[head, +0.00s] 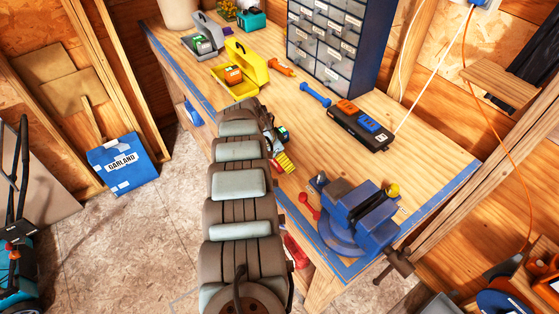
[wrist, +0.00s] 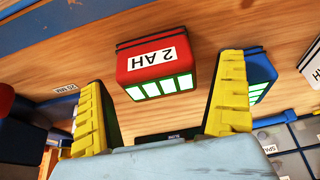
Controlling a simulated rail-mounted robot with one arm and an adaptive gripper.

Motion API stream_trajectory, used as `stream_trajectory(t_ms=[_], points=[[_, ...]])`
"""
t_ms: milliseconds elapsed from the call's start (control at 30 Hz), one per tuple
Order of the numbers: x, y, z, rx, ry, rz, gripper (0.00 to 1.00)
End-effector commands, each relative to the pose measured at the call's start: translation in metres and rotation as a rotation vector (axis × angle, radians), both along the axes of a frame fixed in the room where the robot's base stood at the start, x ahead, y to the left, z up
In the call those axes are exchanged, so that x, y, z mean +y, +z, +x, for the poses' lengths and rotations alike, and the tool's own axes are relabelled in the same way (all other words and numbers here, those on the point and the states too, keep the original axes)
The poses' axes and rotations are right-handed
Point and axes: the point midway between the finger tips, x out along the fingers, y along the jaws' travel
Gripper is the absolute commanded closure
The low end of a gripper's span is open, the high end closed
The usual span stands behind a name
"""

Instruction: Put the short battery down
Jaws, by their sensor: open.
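In the wrist view a red battery (wrist: 153,68) with a "2 AH" label and lit green bars sits on the wooden bench, just beyond and between my yellow fingertips. My gripper (wrist: 165,105) is open, and a gap shows between the battery and both fingers. A blue battery (wrist: 261,75) with lit bars is partly hidden behind the right finger. In the head view my gripper (head: 283,150) is low over the bench's left part, where my arm hides much of the spot. The frames do not settle which battery is the short one.
A charger (head: 360,125) with orange and blue blocks lies right of my gripper. A blue vise (head: 360,215) stands at the near edge. A yellow case (head: 250,68), a grey case (head: 205,35) and a drawer cabinet (head: 335,40) stand behind. Bare bench lies between gripper and charger.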

Motion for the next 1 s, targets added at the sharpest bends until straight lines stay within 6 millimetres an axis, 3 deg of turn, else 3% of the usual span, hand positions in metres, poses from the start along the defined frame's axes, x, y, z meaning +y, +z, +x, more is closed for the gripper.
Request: stream_trajectory(t_ms=[267,500,533,1000], points=[[-0.0003,-0.0017,-0.0002,0.002,0.001,0.0,0.0],[-0.0002,-0.0017,-0.0002,0.002,0.001,0.0,0.66],[-0.0002,-0.0017,-0.0002,0.002,0.001,0.0,0.71],[-0.0002,0.0047,0.0006,0.0,0.0,0.0,0.71]])
